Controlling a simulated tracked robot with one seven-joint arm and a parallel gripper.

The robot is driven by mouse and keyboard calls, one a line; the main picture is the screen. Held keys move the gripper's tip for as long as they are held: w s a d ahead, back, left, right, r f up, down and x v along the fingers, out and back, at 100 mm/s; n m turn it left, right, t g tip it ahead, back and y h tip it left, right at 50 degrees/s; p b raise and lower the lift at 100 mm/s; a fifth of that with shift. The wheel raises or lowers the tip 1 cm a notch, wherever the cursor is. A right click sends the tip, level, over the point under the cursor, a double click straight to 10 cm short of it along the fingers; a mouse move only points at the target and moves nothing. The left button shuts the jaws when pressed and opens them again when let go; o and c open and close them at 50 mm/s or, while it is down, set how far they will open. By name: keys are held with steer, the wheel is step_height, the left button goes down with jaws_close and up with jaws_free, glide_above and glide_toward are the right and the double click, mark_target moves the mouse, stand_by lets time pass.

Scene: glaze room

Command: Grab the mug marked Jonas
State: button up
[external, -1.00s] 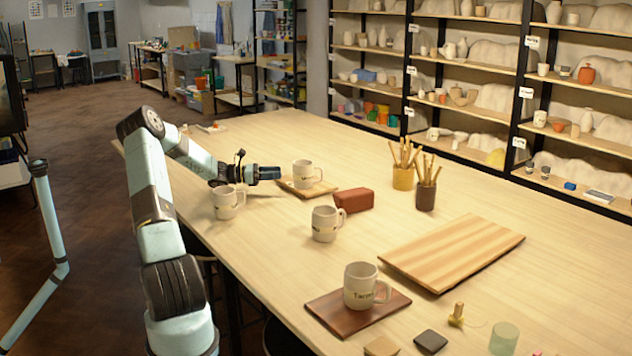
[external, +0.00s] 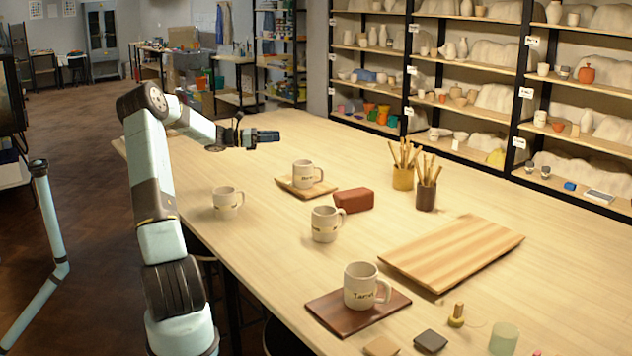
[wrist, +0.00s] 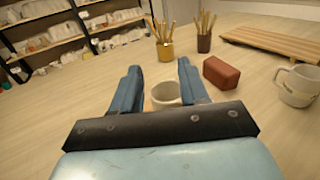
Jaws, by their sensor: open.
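Several cream mugs with dark lettering stand upright on the table. One mug (external: 303,174) is on a small wooden board, one (external: 227,203) is at the left edge, one (external: 324,224) is mid-table, and one (external: 360,287) is on a dark board in front. The front mug's name seems to start with "Ta"; I cannot read the others surely, so I cannot tell which is Jonas. My gripper (external: 268,136) is open and empty, above the table behind the mugs. In the wrist view a mug (wrist: 166,94) shows low between the fingers, partly hidden by my gripper.
A red-brown block (external: 353,200) lies right of the small-board mug. Two tool pots, one yellow (external: 403,178) and one dark (external: 426,197), stand beyond it. A striped board (external: 452,252) lies at right. The table's far left end is mostly clear.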

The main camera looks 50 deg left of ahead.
steer(key=r, duration=0.2)
steer(key=m+g+y, duration=0.8)
steer(key=m+g, duration=0.3)
steer(key=m, duration=2.2)
glide_above(344, 212)
steer(key=s+a, duration=0.2)
steer(key=s, duration=0.3)
steer(key=x, duration=0.6)
steer(key=s+x, duration=0.1)
steer(key=x, duration=0.5)
steer(key=s+x, duration=0.1)
steer(key=x, duration=0.6)
steer(key=shift+w+f, duration=0.1)
steer(key=shift+f, duration=0.4)
steer(key=shift+c, duration=0.3)
